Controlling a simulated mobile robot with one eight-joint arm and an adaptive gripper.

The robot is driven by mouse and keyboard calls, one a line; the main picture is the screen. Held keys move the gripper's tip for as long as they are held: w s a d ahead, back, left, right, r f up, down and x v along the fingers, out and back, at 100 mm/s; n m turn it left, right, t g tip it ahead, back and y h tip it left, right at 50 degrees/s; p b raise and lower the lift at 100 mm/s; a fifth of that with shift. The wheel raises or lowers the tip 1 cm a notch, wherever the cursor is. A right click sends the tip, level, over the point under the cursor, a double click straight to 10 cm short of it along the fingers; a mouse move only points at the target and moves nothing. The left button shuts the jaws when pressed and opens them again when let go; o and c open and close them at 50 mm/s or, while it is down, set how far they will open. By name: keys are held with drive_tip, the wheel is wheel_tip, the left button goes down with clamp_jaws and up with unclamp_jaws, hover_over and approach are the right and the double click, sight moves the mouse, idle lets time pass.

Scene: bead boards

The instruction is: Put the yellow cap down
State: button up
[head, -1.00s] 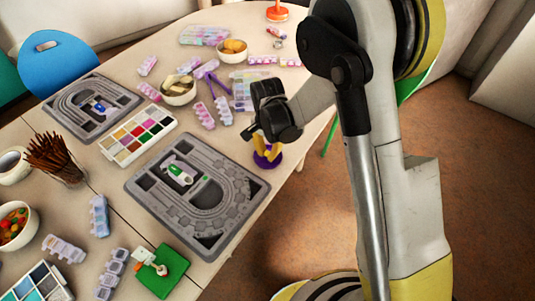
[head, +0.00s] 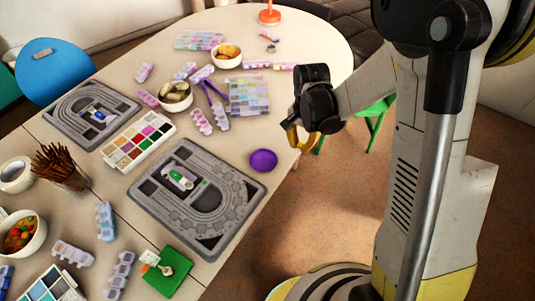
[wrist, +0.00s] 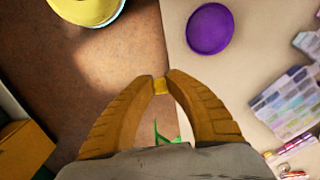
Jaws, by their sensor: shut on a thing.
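The yellow cap (wrist: 160,86) is a small yellow piece pinched between the two fingertips of my gripper (wrist: 160,85) in the wrist view. In the head view my gripper (head: 300,146) is near the right edge of the table, to the right of a purple dish; the cap cannot be made out there. The fingers are shut on the cap. In the wrist view the fingertips line up with the table edge, with floor to the left and tabletop to the right. The height above the table is hard to tell.
The purple dish (head: 263,161) lies near the table edge and looks empty; it also shows in the wrist view (wrist: 209,29). A grey bead board (head: 240,190) lies left of it. A clear bead case (head: 249,95) and pastel strips stand behind. Bare tabletop surrounds the dish.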

drive_tip(key=b, duration=0.5)
hover_over(263, 162)
wheel_tip(263, 162, down, 7)
drive_tip(key=shift+a+f, duration=0.1)
drive_tip(key=shift+f, duration=0.1)
wheel_tip(263, 162, down, 3)
drive_tip(key=shift+r+b, duration=0.2)
drive_tip(key=shift+b, duration=0.35)
drive_tip(key=shift+f, duration=0.35)
drive_tip(key=shift+f+b, duration=0.2)
drive_tip(key=shift+b, duration=0.15)
drive_tip(key=o, duration=0.7)
drive_tip(key=shift+o, duration=0.2)
drive_tip(key=shift+r, duration=0.1)
